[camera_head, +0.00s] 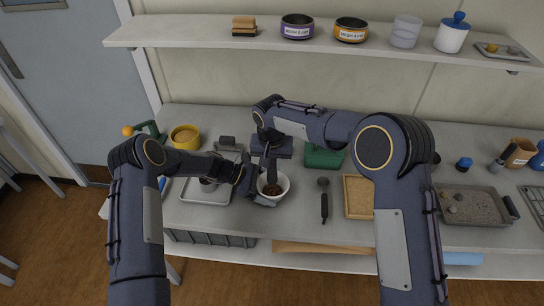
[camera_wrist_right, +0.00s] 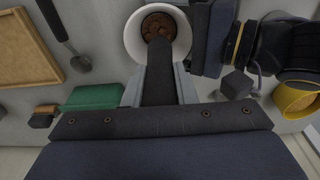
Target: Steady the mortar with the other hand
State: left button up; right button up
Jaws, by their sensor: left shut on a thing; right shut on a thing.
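The mortar (camera_head: 283,181) is a white bowl standing on the counter with brown soil inside; it also shows at the top of the right wrist view (camera_wrist_right: 132,38). My right gripper (camera_head: 270,158) points down from above and is shut on the dark pestle (camera_wrist_right: 158,75), whose lower end reaches into the soil in the mortar. My left gripper (camera_head: 257,197) comes in low from the left and is shut at the mortar's left and front side. How its fingers sit on the wall is partly hidden.
A metal tray (camera_head: 203,195) lies left of the mortar, under my left arm. A yellow bowl (camera_head: 185,137) stands behind it. A dark spoon (camera_head: 324,205) and a wooden-framed sieve (camera_head: 356,196) lie to the right. A green box (camera_head: 322,158) stands behind. A shelf (camera_head: 220,33) runs above.

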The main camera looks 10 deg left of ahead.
aim_at(272, 174)
jog(key=shift+f, duration=2.15)
jog(key=shift+f, duration=0.55)
